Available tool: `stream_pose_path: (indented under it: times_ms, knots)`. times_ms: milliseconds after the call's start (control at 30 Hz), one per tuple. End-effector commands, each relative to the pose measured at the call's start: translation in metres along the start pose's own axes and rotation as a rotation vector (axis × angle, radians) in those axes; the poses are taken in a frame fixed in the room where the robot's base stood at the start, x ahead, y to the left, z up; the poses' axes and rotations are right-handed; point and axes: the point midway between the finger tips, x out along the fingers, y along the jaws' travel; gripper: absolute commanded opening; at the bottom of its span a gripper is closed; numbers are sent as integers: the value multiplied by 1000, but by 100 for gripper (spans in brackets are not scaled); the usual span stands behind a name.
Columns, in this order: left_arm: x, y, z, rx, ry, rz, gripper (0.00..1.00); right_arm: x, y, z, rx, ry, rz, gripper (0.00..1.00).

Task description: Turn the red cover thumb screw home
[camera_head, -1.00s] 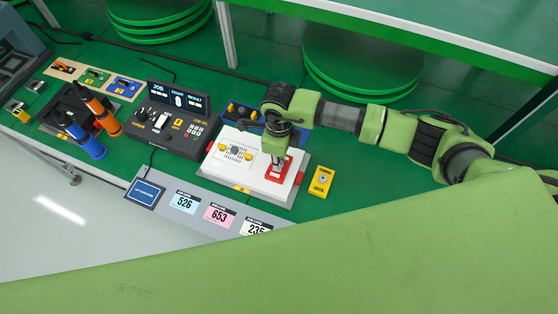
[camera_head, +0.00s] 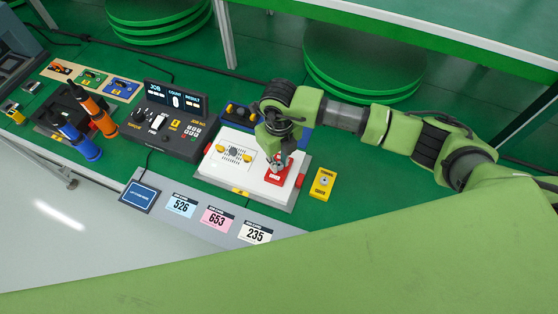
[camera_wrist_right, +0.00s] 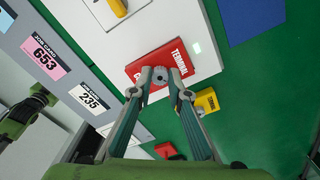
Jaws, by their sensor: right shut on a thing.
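The red terminal cover (camera_head: 284,177) lies on the right part of the white fixture plate (camera_head: 262,182). It also shows in the right wrist view (camera_wrist_right: 146,70). My right gripper (camera_head: 277,163) points down over this cover. In the right wrist view its fingertips (camera_wrist_right: 160,78) are closed around a small grey round screw head (camera_wrist_right: 160,75) at the cover's near edge. The fingers hide part of the cover's lettering. How deep the screw sits cannot be seen.
A yellow terminal cover block (camera_head: 322,184) stands right of the plate. A black control box (camera_head: 170,134) with a display stands to the left. Number cards (camera_head: 218,215) lie in front. Orange and blue screwdrivers (camera_head: 80,136) stand at the far left.

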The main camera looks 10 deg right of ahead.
Motion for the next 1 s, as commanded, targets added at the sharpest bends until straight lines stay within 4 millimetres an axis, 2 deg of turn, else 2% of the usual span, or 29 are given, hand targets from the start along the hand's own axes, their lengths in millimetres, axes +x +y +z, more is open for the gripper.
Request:
stream_pose_path:
  times_ms: [467,500,567,867,1000]
  knots:
    - [0,0,0,0,-1,0,15,-1,-1,1,14,-3,-1,0]
    - [0,0,0,0,-1,0,15,-1,-1,1,14,-3,-1,19]
    - [0,0,0,1,-1,0,15,-1,-1,1,14,-3,-1,34]
    - [0,-2,2,1,-2,-2,15,-1,0,0,13,-1,0,34]
    - [0,-3,3,1,-4,-4,15,-8,-1,1,13,-2,-1,34]
